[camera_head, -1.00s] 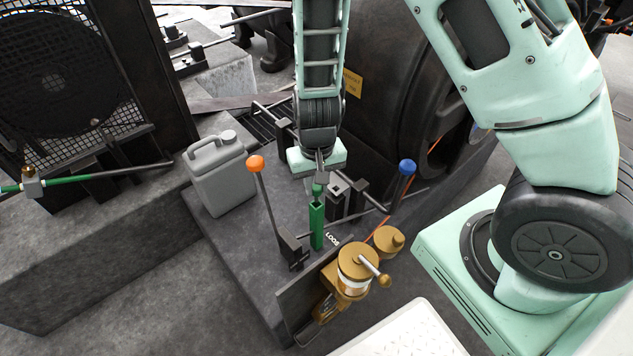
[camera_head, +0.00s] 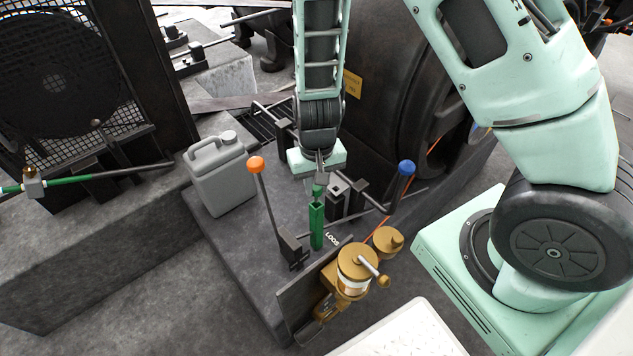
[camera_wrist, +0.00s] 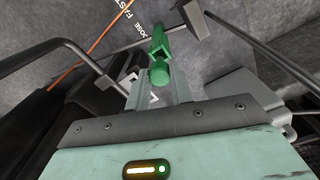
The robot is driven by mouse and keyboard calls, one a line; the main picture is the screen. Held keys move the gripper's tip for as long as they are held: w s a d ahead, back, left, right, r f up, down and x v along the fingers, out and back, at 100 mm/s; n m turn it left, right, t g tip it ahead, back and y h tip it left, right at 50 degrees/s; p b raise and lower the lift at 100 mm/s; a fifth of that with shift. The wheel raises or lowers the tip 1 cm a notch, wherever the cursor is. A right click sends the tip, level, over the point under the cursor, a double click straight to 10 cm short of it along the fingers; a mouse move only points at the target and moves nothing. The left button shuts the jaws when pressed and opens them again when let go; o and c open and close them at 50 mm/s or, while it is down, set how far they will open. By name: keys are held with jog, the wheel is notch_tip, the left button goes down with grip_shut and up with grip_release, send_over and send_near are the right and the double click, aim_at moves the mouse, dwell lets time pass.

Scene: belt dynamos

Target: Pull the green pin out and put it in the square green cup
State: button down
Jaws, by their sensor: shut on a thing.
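The green pin (camera_head: 319,191) is held in my gripper (camera_head: 319,176), which points down over the bench. In the wrist view the pin's rounded green end (camera_wrist: 160,73) shows between the fingers of my gripper (camera_wrist: 160,92). The square green cup (camera_head: 316,228) stands upright on the bench, just below the pin in the head view. It also shows in the wrist view (camera_wrist: 159,42), right beyond the pin. The pin's lower end overlaps the cup's rim in the picture; I cannot tell whether it is inside.
An orange-knobbed lever (camera_head: 267,200) stands left of the cup and a blue-knobbed lever (camera_head: 405,171) to the right. A grey jerrycan (camera_head: 222,178) stands at the left. A brass fitting (camera_head: 356,268) is in front. A dark block (camera_head: 340,199) is close to the cup's right.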

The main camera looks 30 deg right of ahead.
aim_at(316, 187)
jog(key=shift+f+b, duration=1.55)
jog(key=shift+f, duration=0.55)
jog(key=c, duration=1.1)
grip_release()
jog(key=shift+c, duration=0.2)
jog(key=shift+r, duration=0.1)
notch_tip(316, 187, up, 17)
jog(key=p, duration=0.6)
jog(key=shift+r, duration=0.15)
jog(key=s+a+r+n+p, duration=0.1)
jog(key=s+a+r+n, duration=0.4)
jog(key=s+r, duration=0.3)
jog(key=s+a+r+n, duration=0.4)
jog(key=s+r+n, duration=0.1)
jog(key=s, duration=0.5)
notch_tip(316, 187, up, 15)
jog(key=p, duration=1.5)
jog(key=shift+a+y, duration=0.25)
jog(key=shift+y, duration=0.05)
